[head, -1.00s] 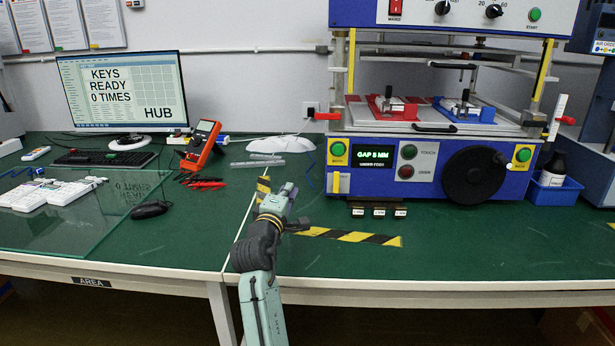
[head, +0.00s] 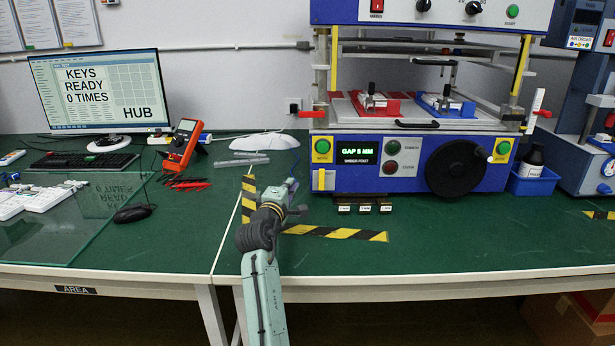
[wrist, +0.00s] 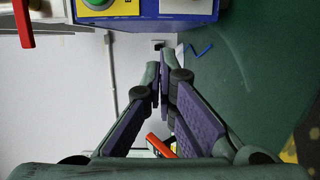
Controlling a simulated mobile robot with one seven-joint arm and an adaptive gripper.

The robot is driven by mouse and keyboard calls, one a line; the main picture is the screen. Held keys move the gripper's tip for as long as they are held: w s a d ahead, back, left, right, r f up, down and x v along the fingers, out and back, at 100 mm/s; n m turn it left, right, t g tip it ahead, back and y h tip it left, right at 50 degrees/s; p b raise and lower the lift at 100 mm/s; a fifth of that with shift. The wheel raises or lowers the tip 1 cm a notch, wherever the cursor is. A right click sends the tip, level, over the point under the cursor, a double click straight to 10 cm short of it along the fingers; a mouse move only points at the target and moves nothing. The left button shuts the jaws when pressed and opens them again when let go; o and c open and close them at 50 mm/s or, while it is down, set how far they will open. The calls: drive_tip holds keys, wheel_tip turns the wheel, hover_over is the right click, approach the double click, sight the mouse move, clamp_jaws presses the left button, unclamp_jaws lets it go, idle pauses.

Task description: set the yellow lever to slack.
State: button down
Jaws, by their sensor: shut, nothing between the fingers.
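My gripper (head: 293,184) is shut and empty, above the green table in front of the press's left end. It also shows in the wrist view (wrist: 160,90), its fingertips together. The blue and white press (head: 415,165) stands at the back, right of the gripper. I cannot single out the yellow lever with certainty. The press has yellow upright strips (head: 334,62) and a small white and yellow plate (head: 323,180) at its lower left. A red handle (head: 312,114) sticks out of its left side; a red part shows at the wrist view's top left (wrist: 24,22).
A red multimeter (head: 181,145), a monitor (head: 98,93) and a black mouse (head: 134,213) stand left. Small dark blocks (head: 364,205) sit before the press. Striped tape (head: 340,233) marks the table. The front right table is clear.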

sight(321, 178)
drive_tip(key=shift+w+d+p, duration=1.05)
drive_tip(key=shift+w+d, duration=1.25)
drive_tip(key=shift+d, duration=0.3)
